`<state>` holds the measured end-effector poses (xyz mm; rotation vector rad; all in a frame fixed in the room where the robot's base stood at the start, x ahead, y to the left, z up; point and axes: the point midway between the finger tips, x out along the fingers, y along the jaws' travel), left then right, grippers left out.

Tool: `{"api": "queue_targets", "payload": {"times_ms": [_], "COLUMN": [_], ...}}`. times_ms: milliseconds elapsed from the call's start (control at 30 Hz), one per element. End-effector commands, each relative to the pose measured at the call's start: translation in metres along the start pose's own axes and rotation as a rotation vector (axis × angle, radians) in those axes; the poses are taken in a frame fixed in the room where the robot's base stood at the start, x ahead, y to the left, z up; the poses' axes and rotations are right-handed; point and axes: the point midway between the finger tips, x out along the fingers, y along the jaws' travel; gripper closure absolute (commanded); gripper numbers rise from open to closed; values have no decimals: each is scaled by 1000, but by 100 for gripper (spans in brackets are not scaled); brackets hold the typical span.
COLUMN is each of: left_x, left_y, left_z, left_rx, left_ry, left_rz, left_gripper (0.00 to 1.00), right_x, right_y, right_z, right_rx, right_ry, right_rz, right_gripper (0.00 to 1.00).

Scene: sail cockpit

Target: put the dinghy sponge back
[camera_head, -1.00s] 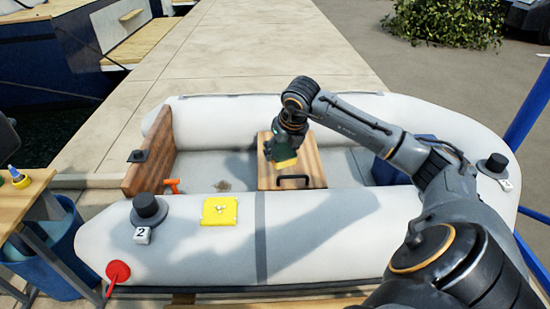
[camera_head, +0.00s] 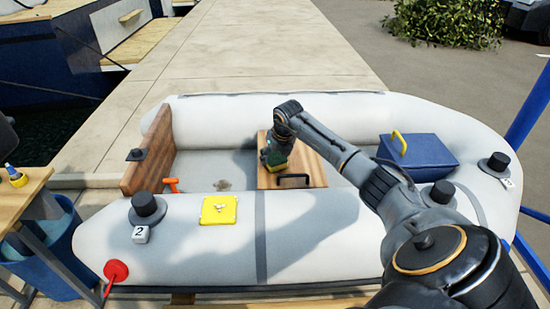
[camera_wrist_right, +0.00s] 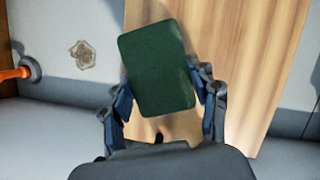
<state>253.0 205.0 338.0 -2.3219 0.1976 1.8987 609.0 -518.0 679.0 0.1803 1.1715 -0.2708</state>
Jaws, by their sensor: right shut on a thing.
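The dinghy sponge (camera_head: 275,167), dark green with a yellow layer, is in the jaws of my right gripper (camera_head: 270,151). In the right wrist view its green face (camera_wrist_right: 157,68) fills the space between the two fingers of my right gripper (camera_wrist_right: 164,93), which is shut on it. The sponge is over the wooden board (camera_head: 310,170) in the middle of the inflatable dinghy, close to the black handle; whether it touches the wood I cannot tell. My left gripper is not in view.
A blue box (camera_head: 428,155) with a yellow handle stands in the dinghy's right end. A yellow pad (camera_head: 219,210) lies on the near tube (camera_head: 320,240). A brown stain (camera_head: 222,185) marks the floor, near an orange handle (camera_head: 172,185). Black knobs stand on the tube.

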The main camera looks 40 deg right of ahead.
Motion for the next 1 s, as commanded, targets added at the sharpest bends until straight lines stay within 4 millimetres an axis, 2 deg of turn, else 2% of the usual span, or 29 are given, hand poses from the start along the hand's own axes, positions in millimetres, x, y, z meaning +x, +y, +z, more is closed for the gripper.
{"api": "queue_targets", "payload": {"times_ms": [400,433,533,867,1000], "left_x": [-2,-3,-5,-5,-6], "left_y": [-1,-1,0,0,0], "left_z": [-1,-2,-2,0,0], "left_rx": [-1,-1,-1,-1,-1], "left_ry": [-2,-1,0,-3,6], "left_rz": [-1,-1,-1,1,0], "left_gripper": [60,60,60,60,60], "right_x": [5,5,4,4,-4], "right_y": [0,0,0,0,-1], "right_z": [-2,-2,-1,-1,1], "right_rx": [1,1,1,1,0], "right_ry": [-2,-3,-3,-2,-4], "right_rz": [0,0,0,1,0], "right_gripper": [75,36,18,18,18]}}
